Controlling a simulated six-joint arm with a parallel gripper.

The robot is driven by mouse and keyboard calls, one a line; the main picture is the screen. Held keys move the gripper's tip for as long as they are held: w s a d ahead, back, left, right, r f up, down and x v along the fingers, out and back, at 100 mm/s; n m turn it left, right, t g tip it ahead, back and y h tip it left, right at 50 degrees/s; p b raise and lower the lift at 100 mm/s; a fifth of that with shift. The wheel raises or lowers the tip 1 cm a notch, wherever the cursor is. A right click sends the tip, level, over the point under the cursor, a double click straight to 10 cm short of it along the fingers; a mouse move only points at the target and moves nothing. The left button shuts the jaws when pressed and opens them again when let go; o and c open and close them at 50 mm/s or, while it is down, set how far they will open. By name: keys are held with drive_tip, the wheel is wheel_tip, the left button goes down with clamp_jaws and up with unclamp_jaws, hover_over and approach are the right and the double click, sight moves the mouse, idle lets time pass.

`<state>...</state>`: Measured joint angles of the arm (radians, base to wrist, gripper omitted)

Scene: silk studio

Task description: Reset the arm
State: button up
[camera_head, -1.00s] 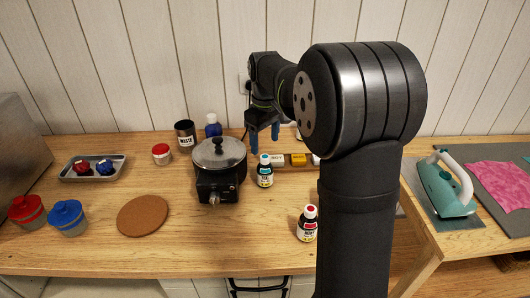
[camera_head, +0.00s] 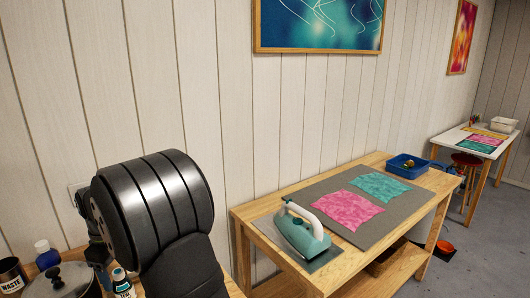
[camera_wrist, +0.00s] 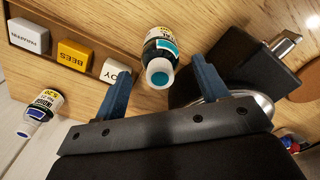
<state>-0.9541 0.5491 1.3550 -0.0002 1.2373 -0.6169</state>
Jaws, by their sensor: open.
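My gripper (camera_wrist: 162,66) is open and empty in the wrist view, its two blue fingers apart. A bottle with a teal cap (camera_wrist: 161,50) shows between and beyond the fingertips; I cannot tell the exact gap. In the head view my arm fills the lower left, and my gripper (camera_head: 104,276) is small and partly hidden there. The teal-capped bottle (camera_head: 122,284) is cut off at the lower edge beside it.
The wrist view shows a tray of labelled blocks (camera_wrist: 75,54) and a blue-capped bottle (camera_wrist: 40,112). An iron (camera_head: 302,230) rests on the right-hand table (camera_head: 250,217).

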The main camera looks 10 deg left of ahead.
sight(122, 284)
wheel_tip(122, 284, down, 5)
drive_tip(key=shift+f, duration=0.2)
drive_tip(key=shift+r, duration=1.95)
